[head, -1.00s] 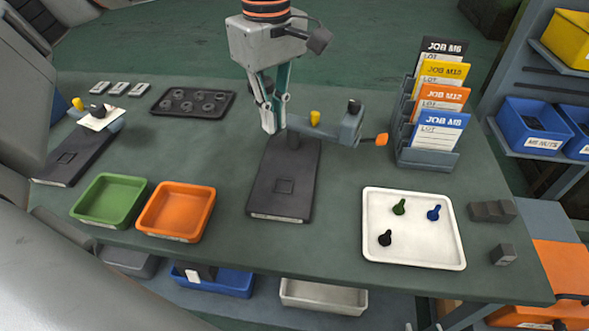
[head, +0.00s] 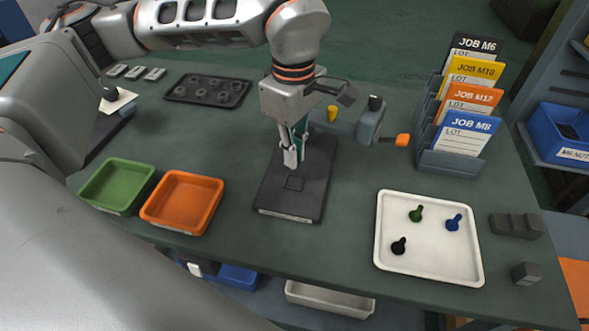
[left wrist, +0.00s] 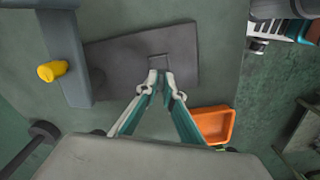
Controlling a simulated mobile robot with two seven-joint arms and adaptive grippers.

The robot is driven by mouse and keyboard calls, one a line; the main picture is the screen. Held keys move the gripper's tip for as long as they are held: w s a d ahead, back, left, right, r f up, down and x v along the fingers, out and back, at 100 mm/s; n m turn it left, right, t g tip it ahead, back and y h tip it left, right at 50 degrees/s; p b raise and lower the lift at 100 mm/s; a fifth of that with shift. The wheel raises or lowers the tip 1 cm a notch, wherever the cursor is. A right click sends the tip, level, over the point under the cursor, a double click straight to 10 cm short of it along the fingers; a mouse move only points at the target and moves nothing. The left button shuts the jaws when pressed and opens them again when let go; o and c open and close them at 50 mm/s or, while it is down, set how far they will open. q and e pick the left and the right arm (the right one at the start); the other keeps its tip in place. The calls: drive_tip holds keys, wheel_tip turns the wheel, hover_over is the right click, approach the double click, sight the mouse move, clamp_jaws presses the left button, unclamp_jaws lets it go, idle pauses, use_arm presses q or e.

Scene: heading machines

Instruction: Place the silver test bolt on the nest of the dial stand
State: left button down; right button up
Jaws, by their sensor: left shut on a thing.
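The dial stand has a dark flat base (head: 310,199) with a small square nest (head: 294,183), which also shows in the left wrist view (left wrist: 158,62). Its grey upright with a yellow knob (left wrist: 53,71) stands at the left in the left wrist view. My left gripper (head: 292,164) points down, just above and behind the nest in the head view. Its fingers are close together on a small thing almost wholly hidden between the tips; no silver bolt shows elsewhere. I cannot tell whether it touches the nest. My right gripper is not in view.
A white tray (head: 384,250) holds green, blue and black bolts. Orange (head: 160,220) and green (head: 104,202) bins stand left of the stand. A card rack (head: 452,163) is at right. Another stand with a white card (head: 117,101) is at far left.

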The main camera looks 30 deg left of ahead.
sight(294, 183)
use_arm(q)
drive_tip(key=shift+f, duration=2.6)
drive_tip(key=shift+f, duration=0.1)
drive_tip(key=c, duration=2.2)
unclamp_jaws()
wheel_tip(294, 183, up, 12)
drive_tip(key=shift+r, duration=0.1)
drive_tip(key=shift+s, duration=0.1)
